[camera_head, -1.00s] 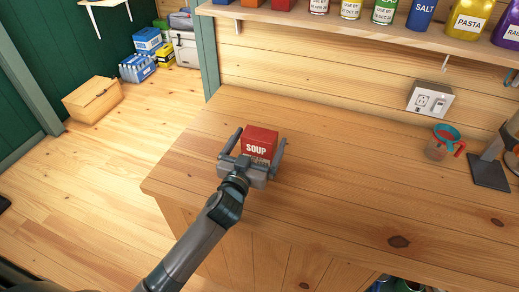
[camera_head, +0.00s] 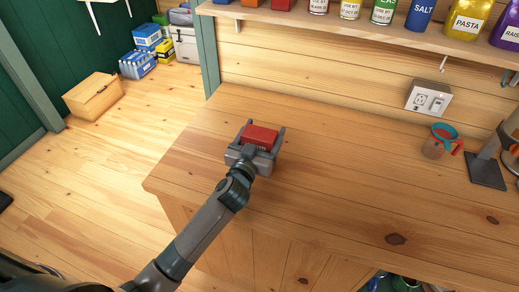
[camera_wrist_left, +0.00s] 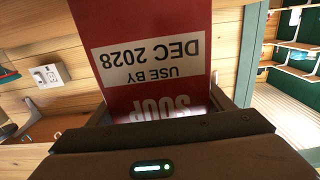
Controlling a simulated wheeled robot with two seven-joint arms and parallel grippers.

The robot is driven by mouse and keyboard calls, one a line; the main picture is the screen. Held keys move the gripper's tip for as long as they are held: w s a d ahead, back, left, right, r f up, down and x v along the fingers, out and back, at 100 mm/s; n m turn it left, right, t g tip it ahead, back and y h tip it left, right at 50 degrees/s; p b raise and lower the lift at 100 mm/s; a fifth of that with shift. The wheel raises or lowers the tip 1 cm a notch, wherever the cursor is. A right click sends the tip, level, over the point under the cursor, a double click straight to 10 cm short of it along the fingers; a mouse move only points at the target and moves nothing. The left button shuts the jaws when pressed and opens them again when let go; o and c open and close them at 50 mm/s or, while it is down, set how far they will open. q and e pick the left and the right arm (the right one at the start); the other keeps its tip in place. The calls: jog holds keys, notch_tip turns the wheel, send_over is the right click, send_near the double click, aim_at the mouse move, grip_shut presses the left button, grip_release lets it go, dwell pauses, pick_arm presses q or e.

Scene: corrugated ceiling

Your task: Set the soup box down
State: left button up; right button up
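The red soup box (camera_head: 262,134) is between the fingers of my left gripper (camera_head: 264,128), over the left part of the wooden counter (camera_head: 350,180). The fingers lie close along its two sides and look shut on it. In the left wrist view the red box (camera_wrist_left: 200,20) fills the space beyond the palm, its white "USE BY DEC 2028" label upside down. The left gripper's fingers show at its edges there (camera_wrist_left: 172,95). The box's underside is hidden, so I cannot tell whether it touches the counter. My right gripper is not in view.
The counter around the box is clear. A measuring cup (camera_head: 440,141) and a dark-based appliance (camera_head: 486,170) stand far right, below an outlet (camera_head: 428,100). A shelf (camera_head: 350,27) of containers runs above. A cardboard box (camera_head: 94,97) sits on the floor left.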

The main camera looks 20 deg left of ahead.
pick_arm(q)
jog(key=c, duration=0.6)
jog(key=shift+o, duration=0.2)
jog(key=shift+r, duration=0.2)
jog(key=shift+r, duration=0.55)
jog(key=s+d+r+b, duration=0.3)
jog(key=s+d+r, duration=0.2)
jog(key=d+r, duration=0.4)
jog(key=shift+s+d+r+b, duration=0.35)
jog(key=shift+d+b, duration=0.05)
jog(key=shift+d, duration=0.2)
